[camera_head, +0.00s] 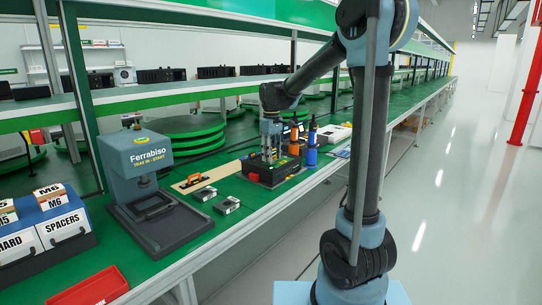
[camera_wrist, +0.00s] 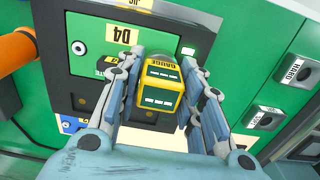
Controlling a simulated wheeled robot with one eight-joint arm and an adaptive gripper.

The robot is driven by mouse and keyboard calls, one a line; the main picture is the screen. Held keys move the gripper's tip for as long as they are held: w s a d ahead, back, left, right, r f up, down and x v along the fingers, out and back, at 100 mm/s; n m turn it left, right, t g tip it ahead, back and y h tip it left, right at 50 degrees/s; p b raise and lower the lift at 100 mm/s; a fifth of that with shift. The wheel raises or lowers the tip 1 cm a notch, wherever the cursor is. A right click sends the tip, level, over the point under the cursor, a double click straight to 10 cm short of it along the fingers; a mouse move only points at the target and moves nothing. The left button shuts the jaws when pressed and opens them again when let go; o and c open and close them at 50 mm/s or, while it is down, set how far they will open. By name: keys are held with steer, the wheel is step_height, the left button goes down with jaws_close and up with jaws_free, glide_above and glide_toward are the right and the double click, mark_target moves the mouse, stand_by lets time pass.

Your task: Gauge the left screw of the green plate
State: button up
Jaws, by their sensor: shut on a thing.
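My gripper (camera_wrist: 160,66) is shut on a yellow gauge (camera_wrist: 160,104) with dark display windows, held between the two fingers in the wrist view. I cannot tell whether the gauge touches anything.
Orange (camera_head: 294,140) and blue (camera_head: 311,148) upright tools stand right of the fixture. A board (camera_head: 215,174) with an orange-handled tool and two small grey blocks (camera_head: 204,193) (camera_head: 227,205) lie left of it. A grey press (camera_head: 138,165) and red tray (camera_head: 92,288) stand farther left.

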steer(key=shift+s+f, duration=0.3)
steer(key=shift+s, duration=0.05)
stand_by(0.6)
steer(key=o, duration=1.3)
steer(key=shift+w+f, duration=0.75)
steer(key=shift+w, duration=0.2)
steer(key=shift+s+r, duration=0.4)
steer(key=shift+s, duration=0.05)
steer(key=shift+s+r, duration=0.1)
step_height(320, 180, up, 12)
